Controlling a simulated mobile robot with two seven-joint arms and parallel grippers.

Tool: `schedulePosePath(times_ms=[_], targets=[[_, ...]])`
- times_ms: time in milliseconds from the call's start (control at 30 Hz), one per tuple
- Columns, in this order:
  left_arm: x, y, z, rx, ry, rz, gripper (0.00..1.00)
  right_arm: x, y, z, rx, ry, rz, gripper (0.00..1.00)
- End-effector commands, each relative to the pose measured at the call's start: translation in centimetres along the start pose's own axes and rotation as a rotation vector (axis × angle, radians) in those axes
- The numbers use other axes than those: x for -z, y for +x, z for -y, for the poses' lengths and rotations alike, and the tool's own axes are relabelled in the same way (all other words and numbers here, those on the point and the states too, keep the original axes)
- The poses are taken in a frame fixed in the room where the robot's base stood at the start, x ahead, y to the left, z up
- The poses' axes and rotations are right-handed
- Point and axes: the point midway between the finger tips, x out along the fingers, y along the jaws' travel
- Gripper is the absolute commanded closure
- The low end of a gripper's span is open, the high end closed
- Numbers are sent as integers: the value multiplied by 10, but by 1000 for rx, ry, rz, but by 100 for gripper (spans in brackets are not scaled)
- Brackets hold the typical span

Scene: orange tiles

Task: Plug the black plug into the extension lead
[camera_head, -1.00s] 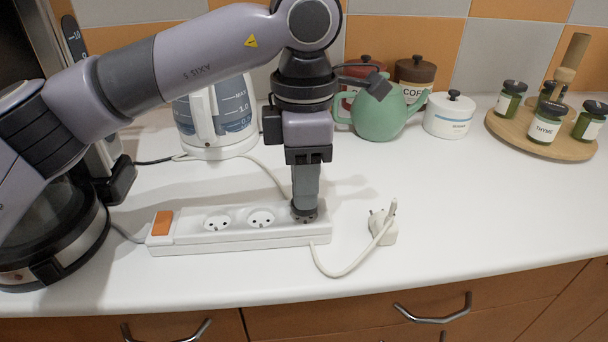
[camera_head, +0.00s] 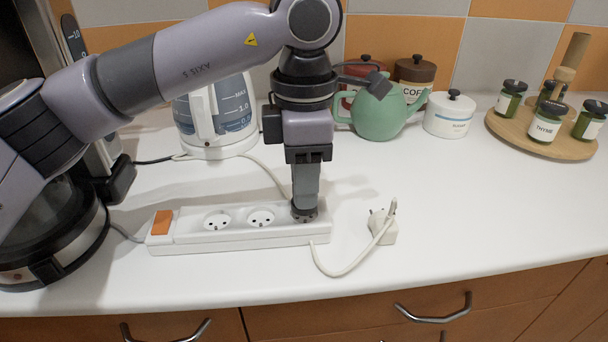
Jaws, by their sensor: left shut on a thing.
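The white extension lead (camera_head: 200,238) lies on the counter with an orange switch (camera_head: 162,222) at its left end. Its left and middle sockets are empty. My left gripper (camera_head: 305,203) points straight down over the right-hand socket. It is shut on the black plug (camera_head: 304,214), of which only a dark lower part shows. The plug is at the right socket and hides it. I cannot tell how deep it sits. My right gripper is not in view.
A loose white plug (camera_head: 383,228) with a white cable lies right of the lead. A kettle (camera_head: 215,120), green teapot (camera_head: 380,115), canisters and a round spice board (camera_head: 500,128) stand behind. A glass jug is at far left. The right front counter is clear.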

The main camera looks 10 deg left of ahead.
Motion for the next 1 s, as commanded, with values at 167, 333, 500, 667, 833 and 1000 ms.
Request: schedulePosePath(times_ms=[167, 333, 500, 667, 833, 1000], targets=[[0, 4, 0, 0, 0, 0, 100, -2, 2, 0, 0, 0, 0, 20], [0, 7, 0, 0, 0, 0, 100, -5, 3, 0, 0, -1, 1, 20], [0, 11, 0, 0, 0, 0, 100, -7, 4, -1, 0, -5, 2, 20], [0, 14, 0, 0, 0, 0, 100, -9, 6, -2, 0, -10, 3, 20], [0, 17, 0, 0, 0, 0, 100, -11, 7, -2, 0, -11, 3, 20], [0, 16, 0, 0, 0, 0, 100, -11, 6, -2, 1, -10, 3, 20]])
